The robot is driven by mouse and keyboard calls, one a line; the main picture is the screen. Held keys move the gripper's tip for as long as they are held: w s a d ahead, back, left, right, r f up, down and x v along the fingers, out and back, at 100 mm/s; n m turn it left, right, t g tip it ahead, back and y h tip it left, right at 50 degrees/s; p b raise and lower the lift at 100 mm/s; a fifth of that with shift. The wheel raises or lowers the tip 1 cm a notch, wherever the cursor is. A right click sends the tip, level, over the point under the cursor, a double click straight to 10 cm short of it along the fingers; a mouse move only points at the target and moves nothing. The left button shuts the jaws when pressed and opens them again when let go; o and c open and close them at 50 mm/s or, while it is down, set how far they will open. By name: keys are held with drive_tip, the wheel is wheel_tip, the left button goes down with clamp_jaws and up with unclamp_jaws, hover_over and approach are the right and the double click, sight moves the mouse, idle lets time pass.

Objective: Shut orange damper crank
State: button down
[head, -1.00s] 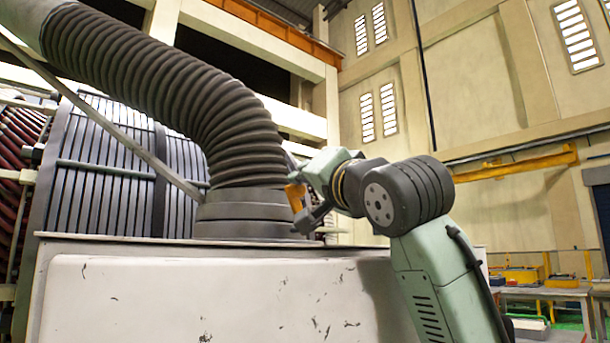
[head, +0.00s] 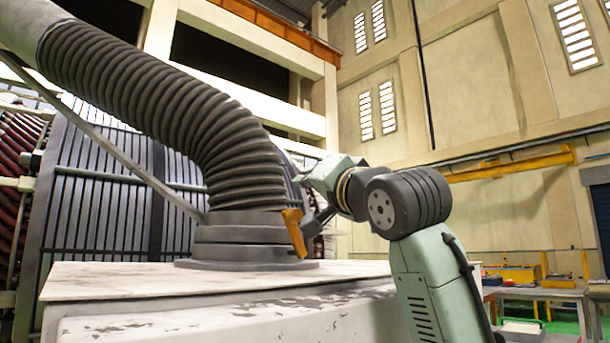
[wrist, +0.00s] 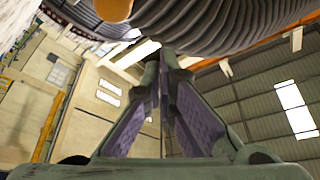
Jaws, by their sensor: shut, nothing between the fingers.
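The orange damper crank (head: 295,233) sticks up at the right side of the dark round collar (head: 240,240) under the ribbed hose. It leans slightly, its lower end further right. In the wrist view the rounded orange end of the crank (wrist: 113,9) shows at the top edge, left of the fingertips. My gripper (head: 312,215) is just right of the crank in the head view, very close to it; I cannot tell whether they touch. In the wrist view my gripper (wrist: 162,60) has its fingertips together, with nothing between them.
The thick ribbed hose (head: 200,130) arches over the collar, close to my gripper. The collar stands on a scuffed white housing (head: 120,280). A large finned machine (head: 110,200) is behind on the left. Workbenches (head: 545,292) stand far right. Open air lies right of my arm.

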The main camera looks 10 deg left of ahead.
drive_tip(key=w+f+b+v, duration=0.1)
drive_tip(key=b+v, duration=0.2)
drive_tip(key=v, duration=0.7)
drive_tip(key=shift+d+b, duration=0.25)
drive_tip(key=shift+b, duration=0.15)
drive_tip(key=shift+r, duration=0.1)
drive_tip(key=shift+w, duration=0.1)
